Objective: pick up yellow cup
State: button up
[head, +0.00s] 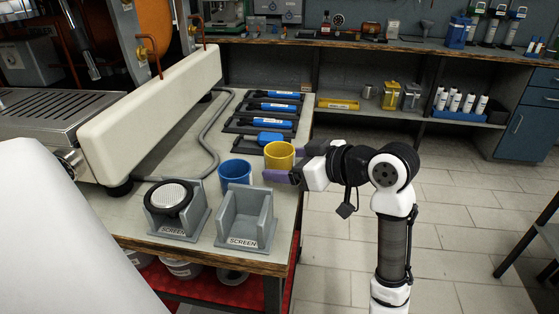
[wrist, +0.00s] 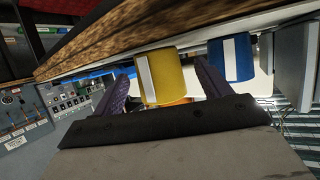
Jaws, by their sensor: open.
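The yellow cup (head: 279,157) stands upright on the workbench, near its right edge. In the wrist view the yellow cup (wrist: 160,78) shows a white stripe and lies between my two purple fingers. My gripper (head: 283,163) comes in from the right and is open, with the fingers on either side of the cup. I cannot tell whether the right finger touches the cup.
A blue cup (head: 235,176) stands just left of the yellow cup. Two grey SCREEN holders (head: 245,218) are in front, the left one with a round screen (head: 170,197). Blue-handled tools (head: 272,106) lie in black holders behind. A cream machine (head: 150,105) borders the left side.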

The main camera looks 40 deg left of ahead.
aim_at(290, 163)
jog(key=shift+x, duration=1.5)
jog(key=shift+w, duration=0.1)
jog(key=c, duration=1)
jog(key=shift+c, duration=0.2)
jog(key=shift+r, duration=0.2)
